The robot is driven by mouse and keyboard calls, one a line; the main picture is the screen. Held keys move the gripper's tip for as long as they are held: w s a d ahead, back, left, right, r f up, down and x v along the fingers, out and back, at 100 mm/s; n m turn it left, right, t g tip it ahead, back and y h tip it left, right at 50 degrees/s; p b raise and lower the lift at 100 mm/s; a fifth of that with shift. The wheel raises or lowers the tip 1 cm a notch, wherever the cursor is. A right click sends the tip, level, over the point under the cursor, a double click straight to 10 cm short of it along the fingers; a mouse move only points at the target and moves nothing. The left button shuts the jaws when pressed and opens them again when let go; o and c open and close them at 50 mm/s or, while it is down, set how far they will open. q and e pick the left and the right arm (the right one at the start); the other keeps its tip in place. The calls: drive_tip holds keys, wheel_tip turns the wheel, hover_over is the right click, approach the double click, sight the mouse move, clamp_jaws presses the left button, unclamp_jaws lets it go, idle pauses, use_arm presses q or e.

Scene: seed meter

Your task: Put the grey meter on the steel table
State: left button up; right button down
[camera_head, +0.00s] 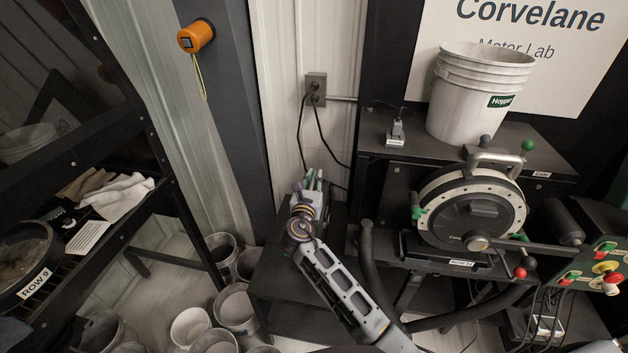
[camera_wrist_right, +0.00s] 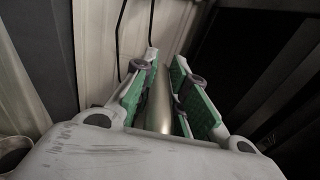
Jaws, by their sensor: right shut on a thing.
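A round grey meter (camera_head: 456,214) with a pale rim and a top handle sits upright on the dark stand at the right. Another round dark unit, marked ROW 9 (camera_head: 36,284), lies on the left rack. My right gripper (camera_head: 312,182) is left of the grey meter and apart from it, with its fingers pointing toward the wall. In the wrist view its green-padded fingers (camera_wrist_right: 168,95) are closed around a smooth, pale metallic thing (camera_wrist_right: 158,105); I cannot tell what it is. I cannot tell which surface is the steel table. My left gripper is not in view.
A dark low table (camera_head: 292,318) stands beneath my right arm. Several pale buckets (camera_head: 190,326) crowd the floor to its left. A white stack of buckets (camera_head: 478,95) stands on the upper shelf. A control box (camera_head: 600,262) with coloured knobs is at the far right. Cables hang from the wall socket (camera_head: 316,88).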

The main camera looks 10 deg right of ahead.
drive_tip(key=shift+f, duration=1.45)
drive_tip(key=c, duration=1.9)
unclamp_jaws()
drive_tip(key=shift+f, duration=0.45)
drive_tip(key=o, duration=0.4)
drive_tip(key=shift+s, duration=0.1)
drive_tip(key=shift+o, duration=0.3)
drive_tip(key=shift+p+v, duration=0.3)
drive_tip(key=shift+v, duration=0.6)
drive_tip(key=p+v, duration=0.1)
drive_tip(key=v, duration=0.3)
drive_tip(key=p+v, duration=0.2)
drive_tip(key=v, duration=0.2)
drive_tip(key=shift+s+r, duration=0.15)
drive_tip(key=shift+r, duration=0.1)
drive_tip(key=shift+p+v, duration=0.3)
drive_tip(key=shift+v, duration=0.7)
drive_tip(key=shift+f, duration=0.1)
